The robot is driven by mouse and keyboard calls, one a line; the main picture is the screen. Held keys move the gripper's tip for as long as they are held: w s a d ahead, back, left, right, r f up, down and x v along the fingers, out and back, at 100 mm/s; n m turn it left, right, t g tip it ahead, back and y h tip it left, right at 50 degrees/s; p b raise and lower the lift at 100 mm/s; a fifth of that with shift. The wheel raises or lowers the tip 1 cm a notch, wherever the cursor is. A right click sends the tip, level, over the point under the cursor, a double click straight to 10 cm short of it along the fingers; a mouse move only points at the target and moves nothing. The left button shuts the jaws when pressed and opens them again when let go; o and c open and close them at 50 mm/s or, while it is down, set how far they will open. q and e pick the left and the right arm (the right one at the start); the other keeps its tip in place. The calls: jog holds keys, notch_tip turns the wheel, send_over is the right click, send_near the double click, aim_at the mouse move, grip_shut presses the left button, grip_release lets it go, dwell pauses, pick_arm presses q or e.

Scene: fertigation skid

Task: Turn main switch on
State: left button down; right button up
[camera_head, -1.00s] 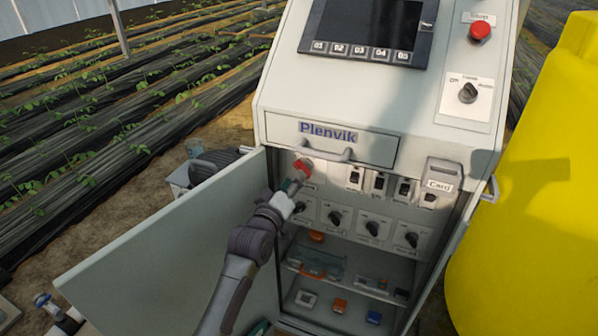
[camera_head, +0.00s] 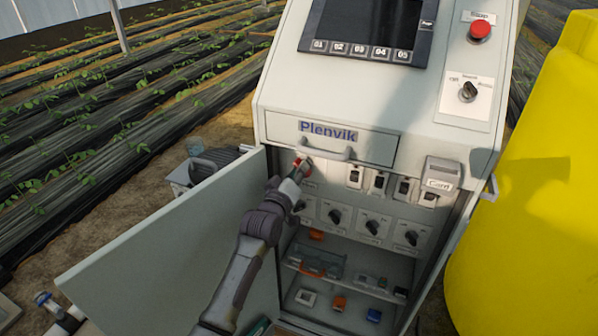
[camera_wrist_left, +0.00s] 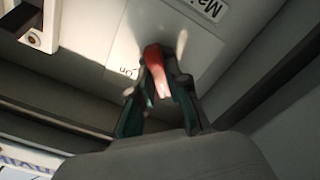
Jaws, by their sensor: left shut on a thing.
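The main switch is a red handle (camera_head: 302,166) at the upper left of the panel inside the open cabinet. In the left wrist view the red handle (camera_wrist_left: 156,66) stands between the fingers, over a pale plate whose lettering reads "On" and partly "Mai". My left gripper (camera_head: 298,172) reaches in past the open door, its fingers shut on the red handle. The gripper also shows in the left wrist view (camera_wrist_left: 158,85), with a finger on each side of the handle. The arm hides part of the switch plate in the head view. My right gripper is not in view.
The open cabinet door (camera_head: 165,245) stands left of my arm. A drawer (camera_head: 333,143) with a handle sits just above the switch. Black rotary knobs (camera_head: 372,227) and small breakers lie to the right. A yellow tank (camera_head: 535,215) stands at the right.

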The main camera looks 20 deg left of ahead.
pick_arm(q)
jog(key=shift+m, duration=0.3)
jog(key=m+p, duration=0.4)
jog(key=m, duration=1.3)
jog(key=shift+d, duration=0.2)
jog(key=shift+m, duration=0.3)
dwell(0.3)
jog(key=c, duration=1.1)
grip_release()
jog(key=shift+c, duration=0.2)
jog(key=shift+s, duration=0.15)
